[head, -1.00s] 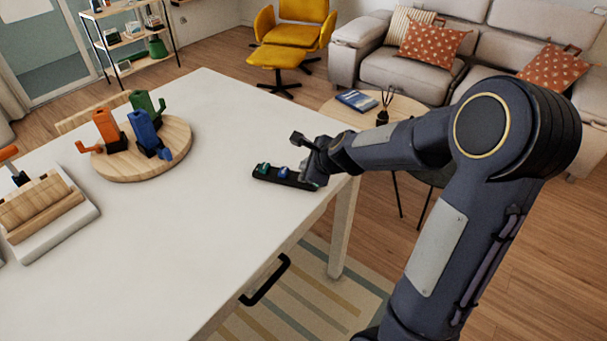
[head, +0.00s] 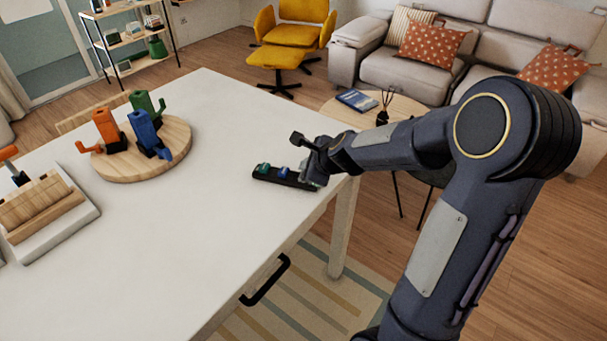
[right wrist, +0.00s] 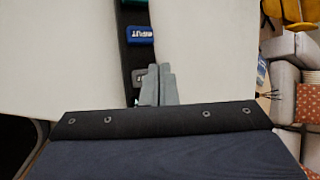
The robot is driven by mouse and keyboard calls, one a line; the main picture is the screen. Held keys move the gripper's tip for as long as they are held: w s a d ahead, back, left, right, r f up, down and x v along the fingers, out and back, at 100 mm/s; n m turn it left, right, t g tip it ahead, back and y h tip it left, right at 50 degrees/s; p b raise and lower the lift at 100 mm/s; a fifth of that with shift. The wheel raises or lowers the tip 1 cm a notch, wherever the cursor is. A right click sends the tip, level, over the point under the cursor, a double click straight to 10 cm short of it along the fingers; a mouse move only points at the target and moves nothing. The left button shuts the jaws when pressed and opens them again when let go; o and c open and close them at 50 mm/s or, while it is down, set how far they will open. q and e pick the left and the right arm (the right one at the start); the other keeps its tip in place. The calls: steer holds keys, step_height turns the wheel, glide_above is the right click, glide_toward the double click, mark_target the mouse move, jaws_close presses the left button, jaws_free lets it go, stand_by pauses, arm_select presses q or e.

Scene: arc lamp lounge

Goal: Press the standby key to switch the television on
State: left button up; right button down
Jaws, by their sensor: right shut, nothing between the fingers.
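A black key strip (head: 268,176) lies on the white table near its right edge. In the head view it shows a green key (head: 263,168) and a blue key (head: 283,171); its right end is behind my right gripper (head: 317,177). In the right wrist view the strip (right wrist: 136,55) runs up the picture, with the blue key (right wrist: 139,34) lettered "INPUT" and a grey key (right wrist: 138,76) beside my fingers (right wrist: 157,88). My right gripper is shut and empty, its fingertips over or at the strip beside the grey key. I cannot tell whether they touch a key. No standby label or television is visible.
The white table (head: 150,240) is clear between the strip and a round wooden board (head: 175,135) with orange, blue and green objects. A white tray with a wooden piece (head: 45,210) stands at the left. A round side table (head: 340,108) and sofa are beyond.

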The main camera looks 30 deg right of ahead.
stand_by(0.3)
steer(key=shift+f+b, duration=0.4)
steer(key=shift+f, duration=0.05)
steer(key=shift+f+b, duration=0.8)
steer(key=shift+f, duration=0.05)
stand_by(0.7)
steer(key=shift+r, duration=0.15)
steer(key=shift+r+p, duration=1.15)
steer(key=shift+p, duration=0.15)
steer(key=shift+r, duration=0.1)
step_height(320, 180, up, 5)
steer(key=p, duration=0.5)
